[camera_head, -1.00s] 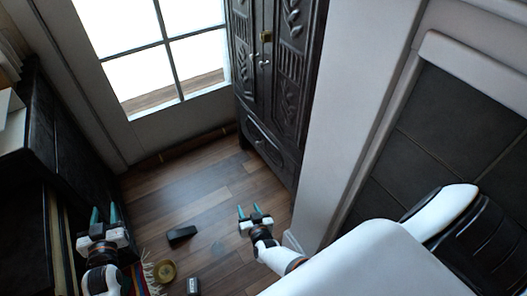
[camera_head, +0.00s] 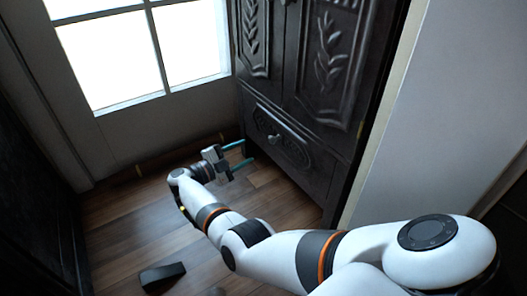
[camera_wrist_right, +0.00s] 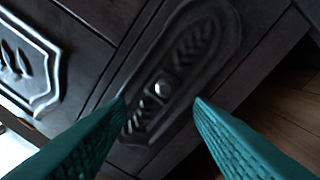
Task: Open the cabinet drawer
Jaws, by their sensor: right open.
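The dark carved cabinet (camera_head: 330,110) stands at the centre right of the head view. Its drawer (camera_head: 300,150) is shut, low on the front, with a carved oval panel and a small round knob (camera_head: 273,138). My right gripper (camera_head: 243,156) is open in front of the drawer, its teal fingers pointing at the cabinet. In the right wrist view the knob (camera_wrist_right: 162,88) lies ahead between the two spread fingers (camera_wrist_right: 160,105), apart from them. The drawer front (camera_wrist_right: 215,75) appears tilted there. My left gripper is not in view.
A bright window (camera_head: 140,50) is behind at the left. A small dark block (camera_head: 163,273) lies on the wooden floor (camera_head: 125,225). A white wall (camera_head: 445,120) borders the cabinet's right. Dark furniture (camera_head: 35,200) stands at the left edge.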

